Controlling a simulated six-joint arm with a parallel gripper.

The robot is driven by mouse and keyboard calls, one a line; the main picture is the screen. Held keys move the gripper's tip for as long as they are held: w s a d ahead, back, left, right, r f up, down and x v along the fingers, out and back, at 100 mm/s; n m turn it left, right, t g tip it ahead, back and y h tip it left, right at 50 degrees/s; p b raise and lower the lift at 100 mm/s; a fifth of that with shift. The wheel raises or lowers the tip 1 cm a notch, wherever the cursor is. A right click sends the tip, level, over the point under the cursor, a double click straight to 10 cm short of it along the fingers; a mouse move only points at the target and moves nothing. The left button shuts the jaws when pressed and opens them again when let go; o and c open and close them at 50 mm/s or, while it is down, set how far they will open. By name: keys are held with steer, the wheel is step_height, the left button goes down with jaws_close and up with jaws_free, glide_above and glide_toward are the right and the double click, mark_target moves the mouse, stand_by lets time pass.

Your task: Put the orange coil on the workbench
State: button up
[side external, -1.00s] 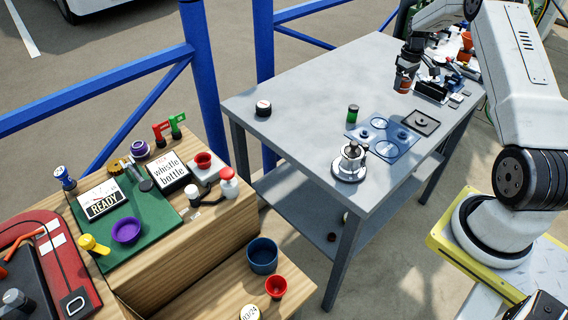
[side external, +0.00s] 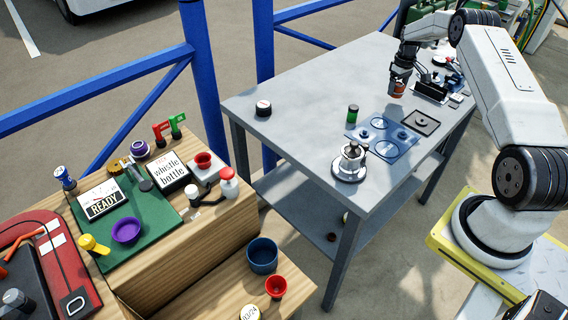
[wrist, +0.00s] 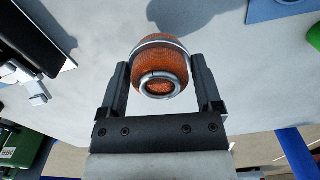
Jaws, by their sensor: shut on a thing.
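The orange coil (wrist: 160,68) is a ribbed orange cylinder with metal rings, held between the two fingers of my gripper (wrist: 162,85) in the wrist view. In the side external view my gripper (side external: 398,83) is shut on the coil (side external: 397,91), over the far right part of the grey workbench (side external: 310,85). The coil appears a little above the bench top, with its shadow beside it in the wrist view. I cannot tell the exact gap.
A blue mat with round marks (side external: 375,147), a dark tray (side external: 421,122), a green-black cylinder (side external: 353,113) and a metal pot (side external: 352,160) are on the workbench. Black equipment (side external: 432,88) stands just right of the coil. The bench's left and middle are mostly clear.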

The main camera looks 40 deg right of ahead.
mark_target(396, 93)
steer(key=shift+f, duration=1.45)
steer(key=shift+f, duration=0.1)
steer(key=o, duration=1.2)
steer(key=shift+c, duration=0.2)
step_height(396, 93, up, 12)
steer(key=shift+r, duration=0.1)
steer(key=shift+a, duration=0.1)
